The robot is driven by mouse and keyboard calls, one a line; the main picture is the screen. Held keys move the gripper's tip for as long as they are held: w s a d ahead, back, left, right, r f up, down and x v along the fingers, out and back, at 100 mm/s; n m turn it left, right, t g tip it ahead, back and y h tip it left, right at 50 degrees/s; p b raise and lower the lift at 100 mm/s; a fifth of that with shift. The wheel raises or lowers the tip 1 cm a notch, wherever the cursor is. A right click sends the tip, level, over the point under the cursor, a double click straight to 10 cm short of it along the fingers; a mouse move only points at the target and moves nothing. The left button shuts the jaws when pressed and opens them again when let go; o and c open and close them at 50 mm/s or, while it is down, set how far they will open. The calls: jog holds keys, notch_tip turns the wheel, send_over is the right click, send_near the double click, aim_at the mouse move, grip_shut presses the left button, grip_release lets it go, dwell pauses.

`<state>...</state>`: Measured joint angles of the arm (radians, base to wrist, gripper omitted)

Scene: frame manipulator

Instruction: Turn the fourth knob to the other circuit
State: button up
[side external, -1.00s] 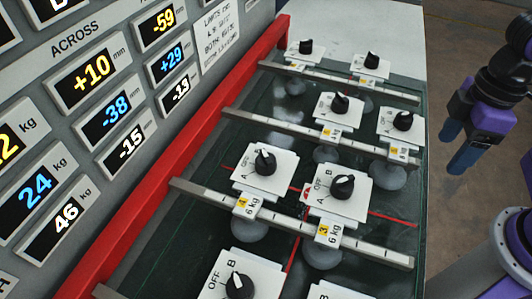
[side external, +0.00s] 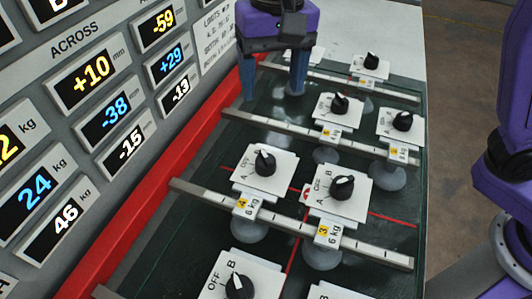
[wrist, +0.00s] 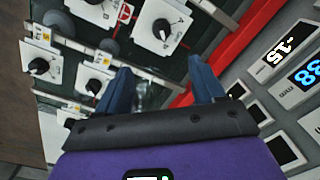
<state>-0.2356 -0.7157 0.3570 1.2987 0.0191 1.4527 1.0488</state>
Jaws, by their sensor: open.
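The fourth knob (side external: 265,162) is a black dial with a white pointer mark on a white plate, above a yellow tag reading 4 and 6 kg. Its plate carries small letters around the dial. The pointer leans up and left in the side view; I cannot tell exactly which letter it meets. It also appears to be the knob near the top middle of the wrist view (wrist: 162,29). My gripper (side external: 273,82) is open and empty, with its blue fingers pointing down. It is beyond the fourth knob, near the red rail, and apart from it.
The third knob (side external: 342,187) sits close to the right of the fourth. Other knobs on plates stand nearer and farther, such as one behind (side external: 339,103). A red rail (side external: 145,200) and an upright display panel (side external: 60,130) border the left side. Grey crossbars (side external: 290,222) span the frame.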

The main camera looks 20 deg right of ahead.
aim_at(266, 156)
jog(key=f, duration=1.1)
jog(key=a+f, duration=0.1)
jog(key=f, duration=0.5)
jog(key=shift+w+f, duration=0.1)
jog(key=shift+f, duration=0.05)
jog(key=c, duration=1)
